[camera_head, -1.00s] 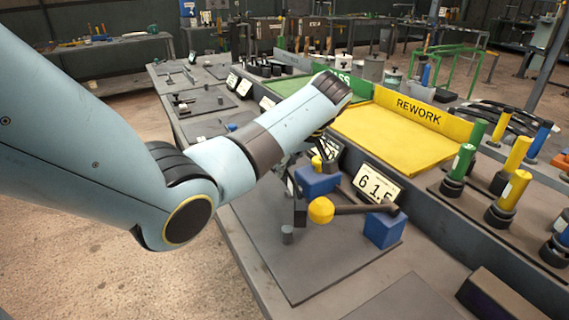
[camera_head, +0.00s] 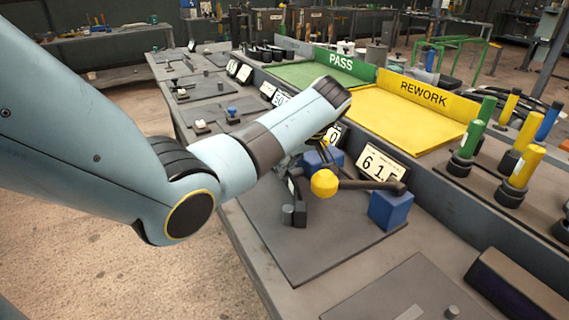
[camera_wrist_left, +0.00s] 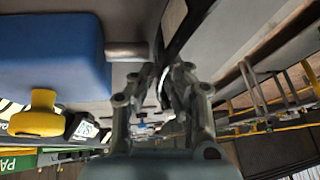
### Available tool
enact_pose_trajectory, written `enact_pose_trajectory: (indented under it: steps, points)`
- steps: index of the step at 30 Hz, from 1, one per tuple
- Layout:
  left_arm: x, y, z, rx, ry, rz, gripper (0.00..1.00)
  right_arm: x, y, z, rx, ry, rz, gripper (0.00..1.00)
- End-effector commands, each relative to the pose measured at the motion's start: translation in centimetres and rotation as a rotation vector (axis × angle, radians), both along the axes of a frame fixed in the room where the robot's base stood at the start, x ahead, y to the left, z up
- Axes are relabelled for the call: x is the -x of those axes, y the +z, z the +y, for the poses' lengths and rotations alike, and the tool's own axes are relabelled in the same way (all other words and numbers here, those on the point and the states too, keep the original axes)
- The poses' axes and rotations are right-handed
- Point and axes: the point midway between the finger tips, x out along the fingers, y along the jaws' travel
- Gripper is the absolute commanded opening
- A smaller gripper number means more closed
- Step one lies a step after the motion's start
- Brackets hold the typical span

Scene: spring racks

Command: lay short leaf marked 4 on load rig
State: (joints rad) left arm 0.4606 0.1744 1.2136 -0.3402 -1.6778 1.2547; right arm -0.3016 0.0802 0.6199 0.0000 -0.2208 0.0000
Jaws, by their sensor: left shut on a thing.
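My left gripper (camera_head: 294,168) is shut on a dark strip, seemingly the short leaf (camera_head: 298,192), which has a pale label on its side. Its mark is too small to read. In the left wrist view the dark strip (camera_wrist_left: 178,42) runs up from between the fingers (camera_wrist_left: 168,82). The load rig's blue blocks (camera_head: 388,210) stand on a dark grey plate (camera_head: 290,262); one shows large in the left wrist view (camera_wrist_left: 50,58). A dark lever with a yellow knob (camera_head: 324,183) lies between. The strip is close to the rig's near side; contact is unclear. My right gripper is out of view.
A display reading "615" (camera_head: 380,164) stands behind the rig. A short grey pin (camera_head: 288,215) rises from the plate beside the strip. Yellow REWORK (camera_head: 400,124) and green PASS (camera_head: 312,75) trays lie behind. Coloured posts (camera_head: 521,168) stand at right.

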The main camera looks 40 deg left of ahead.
Motion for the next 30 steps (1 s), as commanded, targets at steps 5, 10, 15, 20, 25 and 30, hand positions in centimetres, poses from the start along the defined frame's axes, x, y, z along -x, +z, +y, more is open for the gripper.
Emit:
enact_pose_trajectory:
  steps: [5,10,15,20,25,30]
  points:
    - [-0.08,0.23,0.03,-0.002,0.001,-0.003,0.0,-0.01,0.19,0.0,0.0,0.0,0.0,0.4]
    - [-0.04,0.27,0.0,-0.002,0.001,-0.002,0.0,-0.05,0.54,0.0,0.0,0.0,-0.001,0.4]
    - [-0.03,0.27,-0.03,-0.002,0.001,-0.003,0.0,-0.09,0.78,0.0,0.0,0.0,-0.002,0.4]
    - [-0.03,0.21,-0.04,-0.002,0.001,-0.003,0.0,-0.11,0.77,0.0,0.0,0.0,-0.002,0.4]
    - [-0.03,0.19,-0.04,-0.002,0.001,-0.003,0.0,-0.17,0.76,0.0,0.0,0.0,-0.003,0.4]
    - [-0.03,0.22,-0.04,-0.002,0.001,-0.003,0.0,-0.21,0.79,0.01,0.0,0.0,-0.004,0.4]
